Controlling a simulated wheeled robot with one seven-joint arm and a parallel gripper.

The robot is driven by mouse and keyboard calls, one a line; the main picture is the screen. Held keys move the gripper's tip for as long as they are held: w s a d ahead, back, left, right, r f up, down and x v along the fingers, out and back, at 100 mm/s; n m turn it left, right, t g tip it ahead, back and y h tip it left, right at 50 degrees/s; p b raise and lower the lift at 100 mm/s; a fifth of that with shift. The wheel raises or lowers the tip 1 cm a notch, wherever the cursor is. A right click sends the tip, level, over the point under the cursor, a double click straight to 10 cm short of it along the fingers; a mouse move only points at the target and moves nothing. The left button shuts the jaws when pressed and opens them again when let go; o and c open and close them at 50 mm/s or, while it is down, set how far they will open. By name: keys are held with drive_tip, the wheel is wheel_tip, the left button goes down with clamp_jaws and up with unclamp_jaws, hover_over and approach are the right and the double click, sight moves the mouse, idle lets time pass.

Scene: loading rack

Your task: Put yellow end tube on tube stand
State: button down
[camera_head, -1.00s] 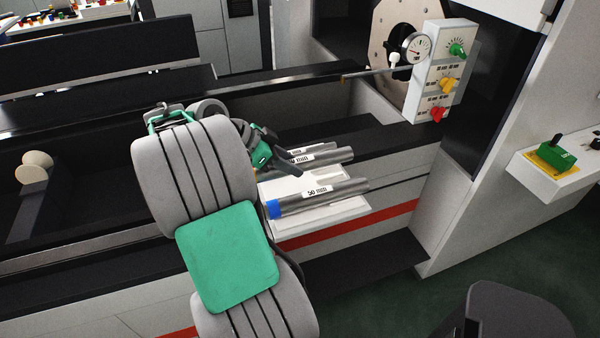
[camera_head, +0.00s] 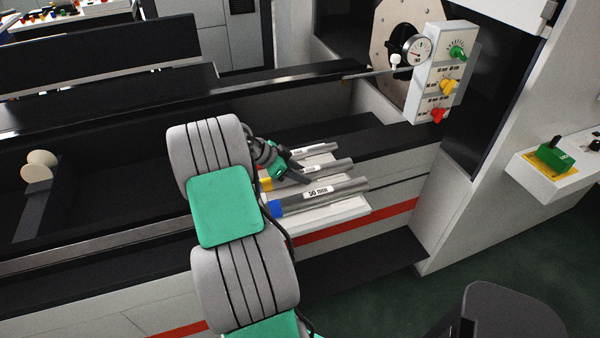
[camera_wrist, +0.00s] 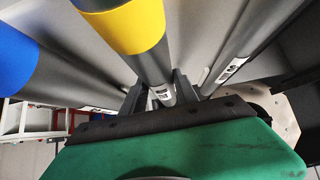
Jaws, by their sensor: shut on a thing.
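The yellow end tube (camera_head: 337,168) is a grey metal tube. Its yellow end (camera_head: 265,184) shows just left of my gripper (camera_head: 291,178) in the head view. In the wrist view the yellow band (camera_wrist: 138,28) is close to the camera, and the tube runs between the fingers of my gripper (camera_wrist: 158,92), which is shut on it. The white tube stand (camera_head: 318,221) is below the tubes. The yellow end tube lies roughly parallel to its neighbours; I cannot tell whether it touches the stand. My gripper hides part of it.
A blue end tube (camera_head: 345,187) marked 50 mm lies on the near side of the stand; it also shows in the wrist view (camera_wrist: 15,55). Another grey tube (camera_head: 318,149) lies on the far side. A panel with coloured knobs (camera_head: 443,75) stands behind, to the right.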

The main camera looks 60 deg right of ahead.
drive_tip(key=c, duration=0.9)
unclamp_jaws()
drive_tip(key=shift+r+p, duration=0.3)
drive_tip(key=shift+p, duration=0.1)
drive_tip(key=b+v, duration=0.1)
drive_tip(key=v, duration=1)
drive_tip(key=shift+w+a+r, duration=0.2)
drive_tip(key=shift+w+a, duration=0.05)
drive_tip(key=shift+w, duration=0.05)
drive_tip(key=w+a+r+n+t, duration=0.2)
drive_tip(key=w+a+n+t, duration=0.1)
drive_tip(key=w+a+n, duration=0.4)
drive_tip(key=w+a+r+n+t, duration=0.1)
drive_tip(key=w+a+n+t, duration=0.3)
drive_tip(key=a, duration=0.6)
drive_tip(key=s+a+f+n+t+y, duration=0.1)
drive_tip(key=s+a+n+y, duration=0.1)
drive_tip(key=a+n, duration=0.3)
drive_tip(key=s+a+n+t+y, duration=0.1)
drive_tip(key=a+n, duration=0.4)
drive_tip(key=a, duration=0.7)
drive_tip(key=s+a+f+n+y, duration=0.1)
drive_tip(key=s+a+n+y, duration=0.2)
drive_tip(key=a+n, duration=0.3)
drive_tip(key=shift+s+a+f+t, duration=0.15)
drive_tip(key=shift+s+a+t, duration=0.05)
drive_tip(key=shift+a, duration=0.7)
drive_tip(key=shift+s+a+f+t, duration=0.15)
drive_tip(key=shift+s+a+t, duration=0.05)
drive_tip(key=shift+a, duration=0.75)
